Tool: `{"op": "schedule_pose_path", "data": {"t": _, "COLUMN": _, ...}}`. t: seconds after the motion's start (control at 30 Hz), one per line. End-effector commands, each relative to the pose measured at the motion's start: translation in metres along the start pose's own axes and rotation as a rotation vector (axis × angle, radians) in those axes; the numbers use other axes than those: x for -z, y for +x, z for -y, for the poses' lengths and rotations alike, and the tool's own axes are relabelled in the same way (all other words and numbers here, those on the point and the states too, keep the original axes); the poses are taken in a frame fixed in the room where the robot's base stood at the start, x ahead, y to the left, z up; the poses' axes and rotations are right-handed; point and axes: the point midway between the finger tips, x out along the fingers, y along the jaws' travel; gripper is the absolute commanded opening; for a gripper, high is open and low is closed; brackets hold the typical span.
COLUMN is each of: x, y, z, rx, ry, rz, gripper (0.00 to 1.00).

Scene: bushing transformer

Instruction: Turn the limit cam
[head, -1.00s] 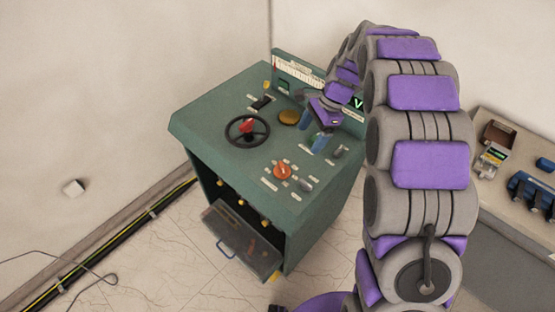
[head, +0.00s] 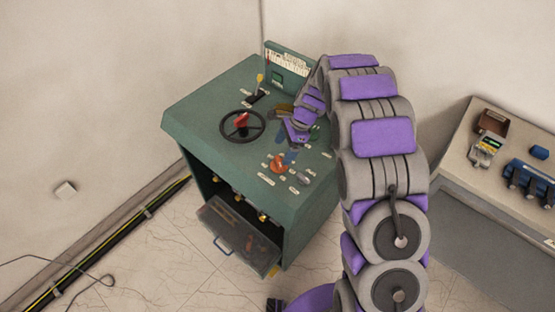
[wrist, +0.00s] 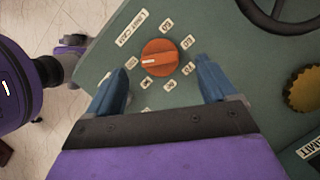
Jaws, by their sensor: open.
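The limit cam is an orange round knob (wrist: 159,58) with a pale pointer mark, set on the green console top (head: 215,105). A "LIMIT CAM" label (wrist: 131,28) and several small number plates surround it. The knob also shows in the head view (head: 278,163). My gripper (wrist: 160,82) is open, with its two blue fingers apart. In the wrist view the knob lies just beyond and between the fingertips, and the fingers do not appear to touch it. In the head view my gripper (head: 284,157) is over the console beside the knob; its fingertips are partly hard to make out.
A black handwheel with a red part (head: 243,126) stands on the console left of the knob. A brass knob (wrist: 303,90) is at the right in the wrist view. An open drawer (head: 238,237) juts from the console front. A side bench (head: 470,165) holds boxes at right.

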Motion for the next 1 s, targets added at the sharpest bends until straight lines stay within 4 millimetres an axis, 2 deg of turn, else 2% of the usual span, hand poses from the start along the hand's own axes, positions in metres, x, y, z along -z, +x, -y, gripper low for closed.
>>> {"op": "schedule_pose_path", "data": {"t": 0.1, "x": 0.001, "y": 0.023, "z": -0.002, "rx": -0.005, "ry": 0.000, "rz": 0.004, "gripper": 0.85}}
{"op": "schedule_pose_path", "data": {"t": 0.4, "x": 0.000, "y": 0.056, "z": 0.000, "rx": 0.000, "ry": -0.002, "rz": 0.001, "gripper": 0.85}}
{"op": "schedule_pose_path", "data": {"t": 0.77, "x": -0.001, "y": 0.060, "z": 0.000, "rx": 0.001, "ry": -0.001, "rz": 0.000, "gripper": 0.85}}
{"op": "schedule_pose_path", "data": {"t": 1.0, "x": 0.001, "y": 0.059, "z": 0.000, "rx": 0.001, "ry": -0.001, "rz": 0.002, "gripper": 0.62}}
